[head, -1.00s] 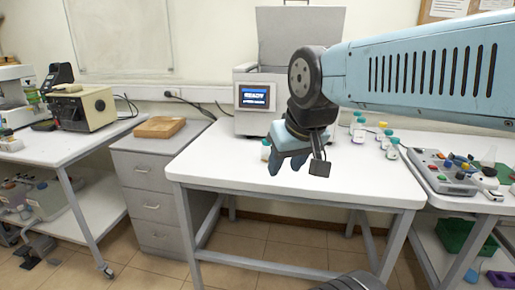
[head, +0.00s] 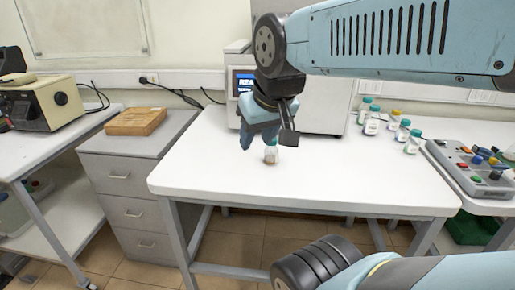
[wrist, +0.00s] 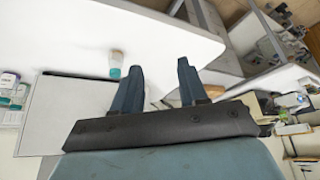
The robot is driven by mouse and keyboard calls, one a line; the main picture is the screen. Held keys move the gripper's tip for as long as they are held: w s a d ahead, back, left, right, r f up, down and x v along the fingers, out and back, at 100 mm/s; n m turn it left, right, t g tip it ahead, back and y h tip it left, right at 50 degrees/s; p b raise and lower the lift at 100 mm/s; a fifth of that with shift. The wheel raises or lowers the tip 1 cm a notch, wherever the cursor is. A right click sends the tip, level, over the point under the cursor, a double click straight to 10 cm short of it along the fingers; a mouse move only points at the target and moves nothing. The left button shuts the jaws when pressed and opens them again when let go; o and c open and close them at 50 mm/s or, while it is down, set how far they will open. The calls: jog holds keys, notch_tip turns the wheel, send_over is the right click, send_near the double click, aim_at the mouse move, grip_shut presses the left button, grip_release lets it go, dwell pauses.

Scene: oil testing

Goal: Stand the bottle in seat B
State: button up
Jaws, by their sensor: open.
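A small clear bottle with a teal cap (head: 271,155) stands upright on the white table, in front of the grey machine. My gripper (head: 247,140) is at the bottle's upper left in the head view, partly in front of its cap. In the wrist view my gripper (wrist: 158,68) has its two blue fingers apart with nothing between them. The bottle (wrist: 116,58) shows there just left of the left finger, outside the jaws. I cannot make out seat B in either view.
The grey machine (head: 325,105) with a lit blue screen stands behind my gripper. Several capped bottles (head: 372,120) stand at the table's back right. A control box with coloured buttons (head: 474,165) is farther right. The white table's front (head: 330,190) is clear.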

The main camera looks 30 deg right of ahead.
jog(key=shift+o, duration=1.4)
jog(key=shift+w+d, duration=0.15)
jog(key=shift+w, duration=0.05)
jog(key=shift+o, duration=0.7)
jog(key=shift+w+m, duration=0.3)
jog(key=shift+m, duration=0.4)
jog(key=o, duration=0.5)
jog(key=w+m, duration=0.1)
jog(key=m, duration=0.1)
jog(key=w+d+m, duration=0.1)
jog(key=w+m, duration=0.1)
jog(key=w+d+m, duration=0.1)
jog(key=m, duration=0.1)
jog(key=shift+w+d+g+y, duration=0.2)
jog(key=shift+w+g+y, duration=0.1)
jog(key=shift+w, duration=0.05)
jog(key=shift+c, duration=0.2)
jog(key=m+g, duration=0.2)
jog(key=m, duration=2.4)
send_over(270, 149)
jog(key=s+d, duration=0.2)
notch_tip(270, 149, down, 9)
jog(key=shift+m, duration=0.3)
jog(key=x, duration=0.8)
jog(key=shift+w+d, duration=0.1)
jog(key=shift+w, duration=0.1)
jog(key=shift+x, duration=2.7)
